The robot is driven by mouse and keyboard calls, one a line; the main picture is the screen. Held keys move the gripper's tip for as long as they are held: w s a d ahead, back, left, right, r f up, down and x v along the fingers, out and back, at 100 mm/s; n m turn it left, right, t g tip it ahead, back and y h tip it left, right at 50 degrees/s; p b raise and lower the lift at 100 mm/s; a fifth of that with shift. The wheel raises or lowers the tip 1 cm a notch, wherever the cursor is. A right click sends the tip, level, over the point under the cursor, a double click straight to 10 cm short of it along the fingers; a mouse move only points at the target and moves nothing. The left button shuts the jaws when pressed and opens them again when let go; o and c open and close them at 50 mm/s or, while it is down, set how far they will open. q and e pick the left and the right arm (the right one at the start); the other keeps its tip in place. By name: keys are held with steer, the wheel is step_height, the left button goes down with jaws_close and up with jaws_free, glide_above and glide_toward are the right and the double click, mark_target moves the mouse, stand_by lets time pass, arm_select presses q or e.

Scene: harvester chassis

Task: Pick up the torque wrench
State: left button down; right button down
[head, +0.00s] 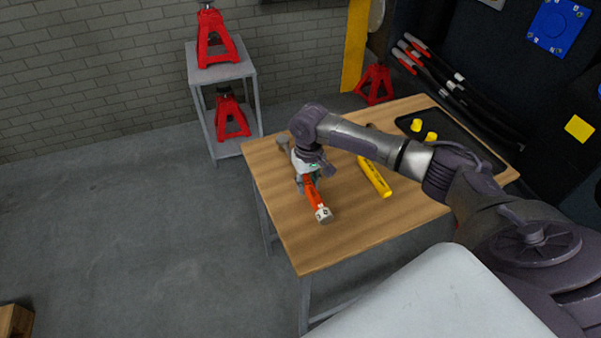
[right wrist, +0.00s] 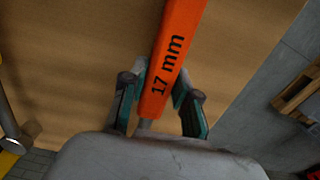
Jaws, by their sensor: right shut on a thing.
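The torque wrench (head: 314,190) has an orange handle and a pale end that points toward the table's near edge. My right gripper (head: 307,177) is over its far part and hides some of it. In the right wrist view the orange handle (right wrist: 174,58), marked "17 mm", runs up between the two fingers of my right gripper (right wrist: 158,100), which is shut on it. I cannot tell whether the wrench touches the wooden table (head: 325,248) or is just above it. My left gripper is not in view.
A yellow tool (head: 374,177) lies right of the wrench, and a grey metal tool end (head: 284,144) shows behind it. A black tray (head: 466,143) with yellow pieces is at the back right. Red jack stands (head: 216,40) are on a grey shelf. The table's near part is clear.

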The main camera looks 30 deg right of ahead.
steer(key=shift+w+r, duration=0.1)
steer(key=shift+r, duration=0.05)
steer(key=shift+r, duration=0.25)
step_height(320, 180, up, 4)
steer(key=shift+d+f, duration=0.15)
steer(key=s+d+r+b, duration=0.1)
steer(key=s+d+r, duration=0.4)
steer(key=d, duration=0.5)
steer(key=shift+s+r, duration=0.35)
steer(key=shift+r, duration=0.45)
steer(key=c, duration=1.6)
jaws_free()
jaws_close()
